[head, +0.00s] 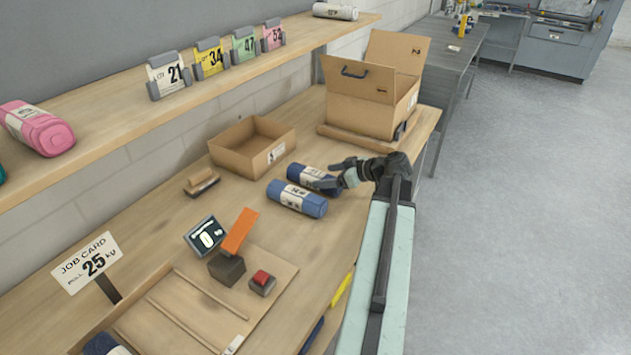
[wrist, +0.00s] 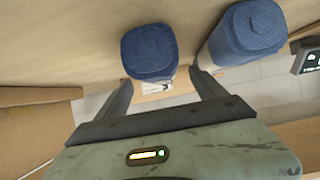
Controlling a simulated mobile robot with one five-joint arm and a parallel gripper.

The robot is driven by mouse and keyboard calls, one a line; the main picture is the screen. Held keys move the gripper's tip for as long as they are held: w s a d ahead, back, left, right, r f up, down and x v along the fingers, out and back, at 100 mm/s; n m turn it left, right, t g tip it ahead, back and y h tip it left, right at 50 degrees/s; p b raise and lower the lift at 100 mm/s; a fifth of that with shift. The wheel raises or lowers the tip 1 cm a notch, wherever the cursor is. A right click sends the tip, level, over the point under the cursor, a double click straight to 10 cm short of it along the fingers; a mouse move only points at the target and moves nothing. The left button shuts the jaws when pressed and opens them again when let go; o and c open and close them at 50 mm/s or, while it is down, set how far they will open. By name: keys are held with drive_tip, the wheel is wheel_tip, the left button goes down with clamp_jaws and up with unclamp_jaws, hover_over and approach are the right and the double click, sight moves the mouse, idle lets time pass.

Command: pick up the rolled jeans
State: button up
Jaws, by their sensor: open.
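Two dark blue rolled jeans with white printed bands lie side by side on the wooden bench in the head view. The farther roll (head: 314,178) is by my gripper (head: 329,174), with the fingers at its right end; the nearer roll (head: 297,198) lies just in front of it. In the wrist view my gripper (wrist: 160,82) is open, and one roll (wrist: 149,50) shows end-on ahead between the fingertips. The other roll (wrist: 243,32) is to the right, outside the fingers. I cannot tell whether any finger touches the roll.
An open, empty cardboard tray (head: 253,147) is behind the rolls. A large open box (head: 368,105) stands at the far end. A display (head: 205,236), an orange piece (head: 239,232) and a red-topped block (head: 262,283) are nearer. Another blue roll (head: 103,345) is partly cut off at lower left.

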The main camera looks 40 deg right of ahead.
sight(318, 177)
drive_tip(key=b+x, duration=0.2)
drive_tip(key=x, duration=0.2)
drive_tip(key=shift+w+f, duration=0.1)
drive_tip(key=shift+f, duration=0.2)
drive_tip(key=shift+r, duration=0.1)
clamp_jaws()
drive_tip(key=shift+r, duration=0.1)
wheel_tip(318, 177, up, 10)
drive_tip(key=p, duration=1)
drive_tip(key=shift+p, duration=0.3)
